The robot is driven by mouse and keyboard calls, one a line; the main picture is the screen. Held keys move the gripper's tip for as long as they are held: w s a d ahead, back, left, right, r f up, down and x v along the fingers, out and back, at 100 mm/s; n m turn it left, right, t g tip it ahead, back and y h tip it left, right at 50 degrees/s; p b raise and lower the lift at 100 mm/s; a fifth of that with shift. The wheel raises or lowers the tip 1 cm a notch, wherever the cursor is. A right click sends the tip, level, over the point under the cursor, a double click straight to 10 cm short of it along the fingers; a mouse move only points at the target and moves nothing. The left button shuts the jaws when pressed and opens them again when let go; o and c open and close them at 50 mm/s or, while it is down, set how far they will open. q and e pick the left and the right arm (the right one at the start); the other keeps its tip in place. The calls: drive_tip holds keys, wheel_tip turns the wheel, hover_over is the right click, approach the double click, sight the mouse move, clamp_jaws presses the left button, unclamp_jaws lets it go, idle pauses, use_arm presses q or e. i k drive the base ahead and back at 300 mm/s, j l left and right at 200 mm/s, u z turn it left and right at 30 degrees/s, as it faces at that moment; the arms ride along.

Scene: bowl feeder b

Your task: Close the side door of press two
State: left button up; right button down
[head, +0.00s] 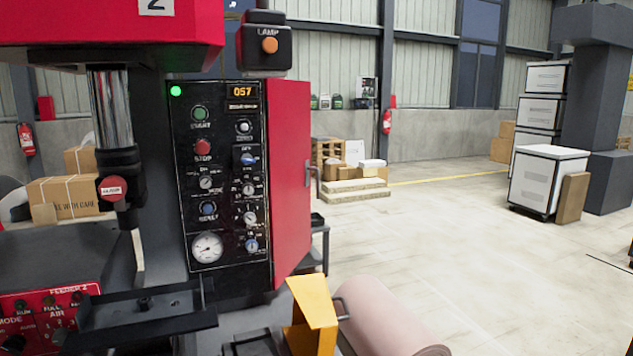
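Press two (222,240) stands at the left, with a "2" plate on its red head. Its side door (289,170) is a red panel at the right edge of the black control panel. The door runs back at an angle from that edge, and a grey handle (308,170) sits near its far edge. I cannot tell how wide its gap is, because the side behind it is hidden. Neither of my grippers shows in the head view.
A dark flat bar (145,320) lies at lower left. A dark cart (318,245) is behind the door.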

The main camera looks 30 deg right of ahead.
sight(287, 102)
drive_tip(key=i+l+u, duration=0.15)
drive_tip(key=l+u, duration=0.15)
drive_tip(key=l, duration=1)
drive_tip(key=l+u, duration=0.35)
drive_tip(key=l, duration=0.95)
